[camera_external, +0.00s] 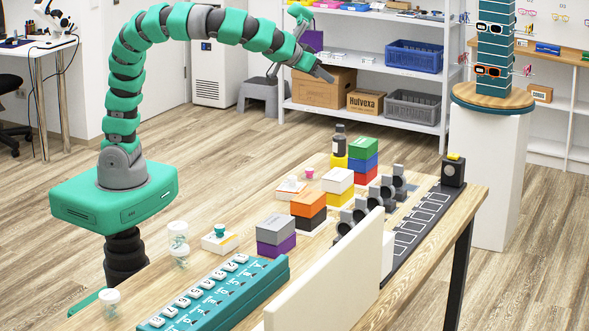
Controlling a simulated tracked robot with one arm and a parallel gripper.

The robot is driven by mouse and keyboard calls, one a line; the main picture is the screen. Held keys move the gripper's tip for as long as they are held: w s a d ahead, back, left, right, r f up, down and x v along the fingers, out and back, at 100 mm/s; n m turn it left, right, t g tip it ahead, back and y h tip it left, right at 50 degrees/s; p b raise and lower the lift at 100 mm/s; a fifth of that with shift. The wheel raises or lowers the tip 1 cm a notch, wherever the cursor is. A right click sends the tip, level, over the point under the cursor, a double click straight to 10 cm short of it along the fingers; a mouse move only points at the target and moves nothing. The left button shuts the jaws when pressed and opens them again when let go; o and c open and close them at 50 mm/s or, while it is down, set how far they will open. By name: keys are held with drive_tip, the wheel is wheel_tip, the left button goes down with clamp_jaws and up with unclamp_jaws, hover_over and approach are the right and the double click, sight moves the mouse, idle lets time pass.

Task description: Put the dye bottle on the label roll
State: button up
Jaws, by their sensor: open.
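My gripper (319,70) is at the end of the teal and grey arm, high in front of the shelving and well away from the table items. Nothing shows in it; its jaws are small and partly unclear. A dark bottle (339,143), likely the dye bottle, stands upright at the far end of the table. A yellow block is at its foot; I cannot tell whether the bottle stands on it or behind it. I cannot tell which thing is the label roll. A small teal item (220,231) sits on a white block and a pink one (309,173) is farther back.
Stacked coloured blocks (310,203) and dark cylindrical pieces (369,201) crowd the table's middle. A teal numbered rack (220,295) and a cream panel (328,280) stand in front. White-lidded jars (178,232) are at the left edge. A dark marked strip (424,215) runs along the right.

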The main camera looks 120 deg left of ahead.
drive_tip(key=s+d+r+m+t+h, duration=0.3)
drive_tip(key=s+d+r+m, duration=0.1)
drive_tip(key=d+r, duration=0.3)
drive_tip(key=s+d+r+m+t+h, duration=0.3)
drive_tip(key=d+r, duration=0.4)
drive_tip(key=r, duration=0.4)
drive_tip(key=s+d+r+m+t+h, duration=0.3)
drive_tip(key=s+d+r+m+t, duration=0.2)
drive_tip(key=r, duration=0.5)
drive_tip(key=shift+d+m+h, duration=0.4)
drive_tip(key=shift+d, duration=0.55)
drive_tip(key=shift+r, duration=0.1)
drive_tip(key=shift+r+p, duration=0.25)
drive_tip(key=shift+p, duration=0.1)
